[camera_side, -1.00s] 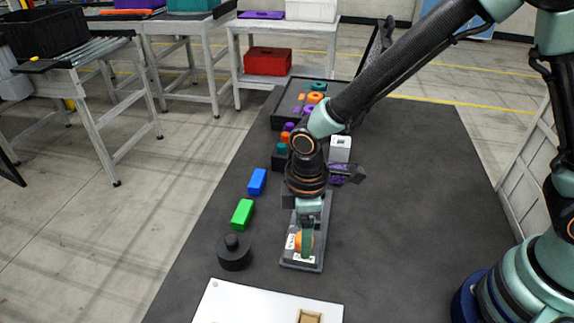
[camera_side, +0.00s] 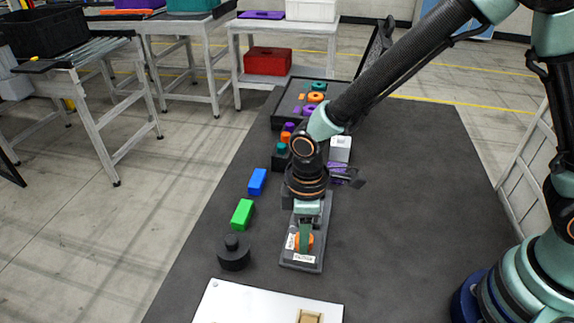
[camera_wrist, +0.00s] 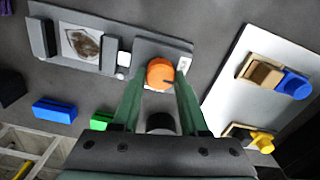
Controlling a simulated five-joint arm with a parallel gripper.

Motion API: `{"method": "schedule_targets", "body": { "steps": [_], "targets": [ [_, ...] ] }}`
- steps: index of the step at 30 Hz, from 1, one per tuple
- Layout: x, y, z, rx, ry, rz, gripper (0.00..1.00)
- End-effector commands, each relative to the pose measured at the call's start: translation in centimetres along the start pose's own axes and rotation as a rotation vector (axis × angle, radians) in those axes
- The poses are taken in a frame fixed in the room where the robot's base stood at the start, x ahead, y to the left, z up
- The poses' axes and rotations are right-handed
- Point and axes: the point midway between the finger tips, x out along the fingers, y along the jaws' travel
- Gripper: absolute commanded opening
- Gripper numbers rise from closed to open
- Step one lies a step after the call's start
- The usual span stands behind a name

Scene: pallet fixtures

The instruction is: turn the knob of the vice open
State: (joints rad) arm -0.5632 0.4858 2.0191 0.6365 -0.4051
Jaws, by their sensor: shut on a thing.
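The vice is a long grey fixture (camera_side: 316,262) on the dark mat, with an orange knob (camera_side: 297,243) at its near end. In the wrist view the knob (camera_wrist: 159,72) lies between the two green fingers of my gripper (camera_wrist: 161,78). A dark pointer line shows on it, near small label markings. My gripper (camera_side: 305,246) points down and is shut on the knob. The vice's dark jaws (camera_wrist: 108,55) show at the left in the wrist view, with a pictured plate (camera_wrist: 80,44) between them. My wrist hides much of the vice in the side view.
A green block (camera_side: 242,213), a blue block (camera_side: 257,181) and a black round knobbed piece (camera_side: 234,254) stand left of the vice. A white board (camera_side: 250,302) lies in front. A dark tray (camera_side: 283,117) of coloured parts is behind. The mat at right is clear.

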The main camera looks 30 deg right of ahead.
Motion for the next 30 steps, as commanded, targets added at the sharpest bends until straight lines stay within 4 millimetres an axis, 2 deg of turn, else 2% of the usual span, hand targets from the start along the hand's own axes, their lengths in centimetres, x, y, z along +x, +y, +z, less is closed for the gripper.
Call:
{"method": "schedule_targets", "body": {
  "steps": [30],
  "targets": [
    [-0.09,0.09,0.04,0.913,-0.001,0.000,0.00]
  ]
}}
